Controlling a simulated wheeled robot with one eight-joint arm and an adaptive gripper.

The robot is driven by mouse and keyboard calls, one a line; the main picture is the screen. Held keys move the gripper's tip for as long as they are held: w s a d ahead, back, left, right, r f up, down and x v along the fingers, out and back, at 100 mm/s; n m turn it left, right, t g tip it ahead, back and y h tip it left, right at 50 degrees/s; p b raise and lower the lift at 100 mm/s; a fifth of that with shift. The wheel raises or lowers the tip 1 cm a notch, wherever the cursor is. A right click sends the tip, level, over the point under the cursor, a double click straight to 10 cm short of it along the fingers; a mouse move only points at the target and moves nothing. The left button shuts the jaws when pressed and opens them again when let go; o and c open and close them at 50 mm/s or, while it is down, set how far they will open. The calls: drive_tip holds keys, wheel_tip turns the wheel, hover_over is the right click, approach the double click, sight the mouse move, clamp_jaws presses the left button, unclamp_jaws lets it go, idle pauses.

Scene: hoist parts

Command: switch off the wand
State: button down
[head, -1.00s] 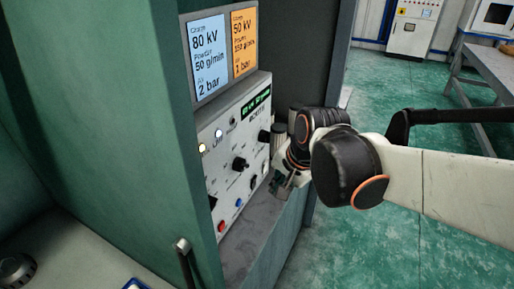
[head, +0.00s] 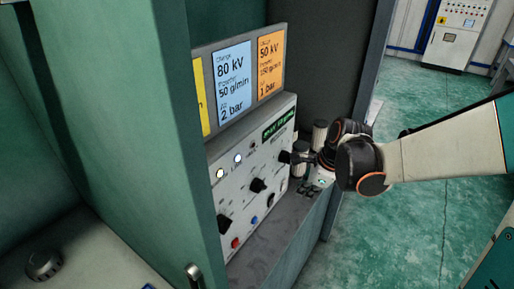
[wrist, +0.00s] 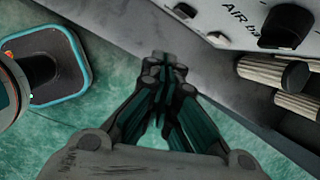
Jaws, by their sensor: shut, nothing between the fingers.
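A pale control panel (head: 240,190) stands inside a green cabinet, with black knobs (head: 258,185), two lit lamps (head: 238,158), a red button (head: 235,243) and a blue button (head: 254,220). I cannot read which control belongs to the wand, and no wand is recognisable. My gripper (head: 309,190) is at the panel's right end, low over the ledge, partly hidden by my wrist. In the wrist view my gripper (wrist: 165,62) is shut and empty, its tips apart from the panel face (wrist: 235,15). A black knob (wrist: 290,25) beside "AIR" lettering lies up and right of the tips.
Pale ribbed cylinders (wrist: 275,72) with dark ends stand close to the right of my gripper in the wrist view. The cabinet's green side wall (head: 140,130) borders the left. Green floor (head: 410,230) is open at right.

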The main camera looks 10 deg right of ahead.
sight(272, 201)
drive_tip(key=f+m, duration=0.1)
drive_tip(key=m, duration=0.1)
drive_tip(key=w+d+f+m+p, duration=0.1)
drive_tip(key=shift+d+m+y, duration=0.1)
drive_tip(key=shift+m+y, duration=0.2)
drive_tip(key=shift+m, duration=0.1)
drive_tip(key=w+a+f+b, duration=0.4)
drive_tip(key=w+a+f, duration=0.1)
drive_tip(key=f, duration=0.3)
drive_tip(key=shift+w+a+f+b, duration=0.2)
drive_tip(key=shift+f+b, duration=0.1)
drive_tip(key=shift+f, duration=0.05)
